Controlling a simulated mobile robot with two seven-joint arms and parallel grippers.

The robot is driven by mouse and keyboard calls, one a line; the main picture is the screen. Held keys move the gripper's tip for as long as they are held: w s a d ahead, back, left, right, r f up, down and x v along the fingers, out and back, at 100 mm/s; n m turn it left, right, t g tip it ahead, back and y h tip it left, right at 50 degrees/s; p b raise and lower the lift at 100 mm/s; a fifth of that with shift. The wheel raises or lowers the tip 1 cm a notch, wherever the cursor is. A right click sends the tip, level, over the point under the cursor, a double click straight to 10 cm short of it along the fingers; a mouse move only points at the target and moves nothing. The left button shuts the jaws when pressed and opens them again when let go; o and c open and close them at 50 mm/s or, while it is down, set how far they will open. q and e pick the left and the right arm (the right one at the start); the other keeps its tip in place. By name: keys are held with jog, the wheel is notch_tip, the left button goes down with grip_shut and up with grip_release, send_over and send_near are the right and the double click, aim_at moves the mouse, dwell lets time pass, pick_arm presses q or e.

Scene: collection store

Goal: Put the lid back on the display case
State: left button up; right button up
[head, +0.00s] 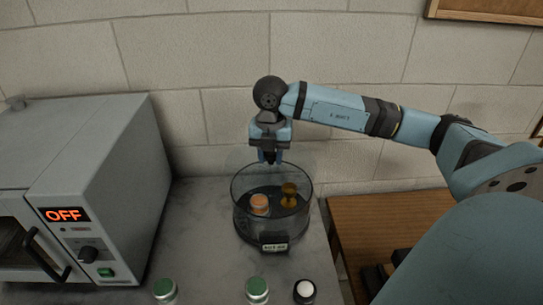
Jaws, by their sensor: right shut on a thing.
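The display case (241,222) is a round clear-walled case with a dark base and a small label on its front. It stands on the grey counter, and an orange-and-white item (259,204) and an amber piece (289,195) are inside. My right gripper (270,160) points down above the back of the case rim, shut on the lid (238,158). The lid is clear, and only a faint outline of it shows around the fingertips. It is at or just above the rim, set toward the back; I cannot tell whether they touch. My left gripper is not in view.
A grey oven (120,180) with a lit OFF display stands at the left. Two green-capped jars (165,289) (257,288) and a white-topped dark jar (305,291) stand along the front. A brown wooden table (385,225) is at the right, and a block wall is behind.

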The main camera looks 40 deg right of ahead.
jog(key=shift+d+m, duration=0.15)
jog(key=shift+m, duration=0.15)
jog(key=shift+f+b, duration=1.8)
jog(key=shift+f, duration=1.35)
jog(key=shift+b, duration=0.35)
jog(key=shift+f+b, duration=0.15)
jog(key=shift+b, duration=0.15)
jog(key=o, duration=1.6)
